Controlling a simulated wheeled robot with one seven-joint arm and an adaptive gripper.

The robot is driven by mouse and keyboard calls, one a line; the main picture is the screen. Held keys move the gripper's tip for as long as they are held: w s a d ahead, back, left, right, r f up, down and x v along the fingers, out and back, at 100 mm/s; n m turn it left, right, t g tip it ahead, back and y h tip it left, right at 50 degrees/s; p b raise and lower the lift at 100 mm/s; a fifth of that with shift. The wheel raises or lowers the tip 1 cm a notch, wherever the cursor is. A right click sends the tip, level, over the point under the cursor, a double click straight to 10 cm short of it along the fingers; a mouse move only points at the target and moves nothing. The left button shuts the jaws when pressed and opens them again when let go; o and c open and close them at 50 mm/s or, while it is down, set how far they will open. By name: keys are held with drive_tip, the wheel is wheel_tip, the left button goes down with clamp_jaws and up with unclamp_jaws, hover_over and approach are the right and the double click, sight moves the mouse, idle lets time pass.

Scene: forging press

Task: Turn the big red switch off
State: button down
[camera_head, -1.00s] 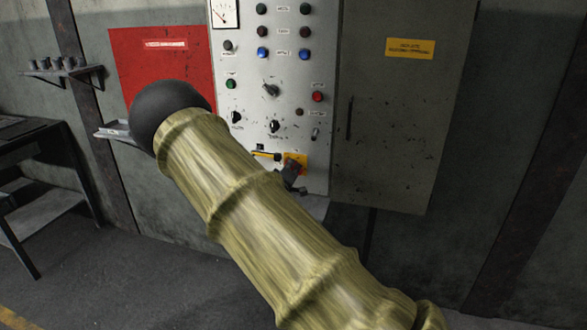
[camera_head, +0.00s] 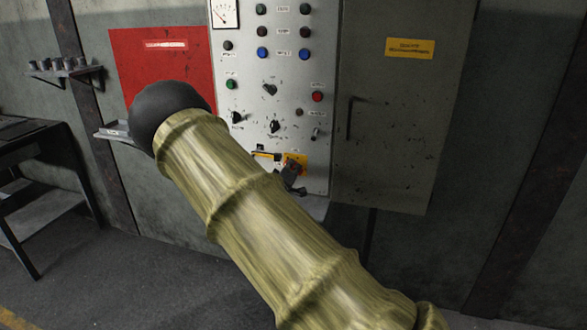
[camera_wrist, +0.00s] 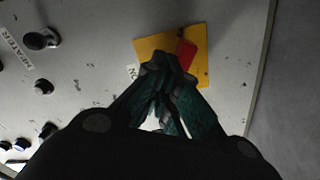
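The big red switch (camera_wrist: 187,53) sits on a yellow plate (camera_wrist: 145,47) on the control panel. In the wrist view its red part shows just beyond and to the right of my fingertips. My gripper (camera_wrist: 168,64) has its fingertips drawn close together in front of the plate, overlapping the switch's edge. Whether any of the switch is between the fingers is hidden. In the head view my gripper (camera_head: 291,178) is at the yellow plate (camera_head: 297,158) low on the panel, partly behind my arm. The red of the switch cannot be made out clearly there.
The grey control panel (camera_head: 285,70) carries several knobs, buttons and lamps above the switch. A closed grey cabinet door (camera_head: 390,130) is to its right, and a red board (camera_head: 150,65) to its left. A dark table (camera_head: 30,150) stands at far left.

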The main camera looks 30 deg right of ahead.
sight(292, 169)
drive_tip(key=shift+s+a+f+b, duration=0.15)
drive_tip(key=shift+f+b, duration=0.1)
drive_tip(key=shift+f, duration=0.2)
drive_tip(key=shift+w+a+f+b, duration=0.15)
drive_tip(key=shift+f+b, duration=0.1)
drive_tip(key=shift+f, duration=0.15)
idle(0.9)
drive_tip(key=shift+s+d+r, duration=0.1)
drive_tip(key=shift+s+r, duration=0.15)
drive_tip(key=shift+r, duration=0.1)
idle(0.3)
drive_tip(key=shift+s+a+r+p, duration=0.35)
drive_tip(key=shift+s+r+p, duration=0.05)
drive_tip(key=shift+s+r, duration=0.15)
drive_tip(key=shift+s+a+r+p, duration=0.35)
drive_tip(key=shift+s+r, duration=0.1)
drive_tip(key=shift+s, duration=0.05)
drive_tip(key=v, duration=0.5)
drive_tip(key=shift+s+a+p, duration=0.1)
drive_tip(key=shift+a+p, duration=0.05)
drive_tip(key=shift+p, duration=0.15)
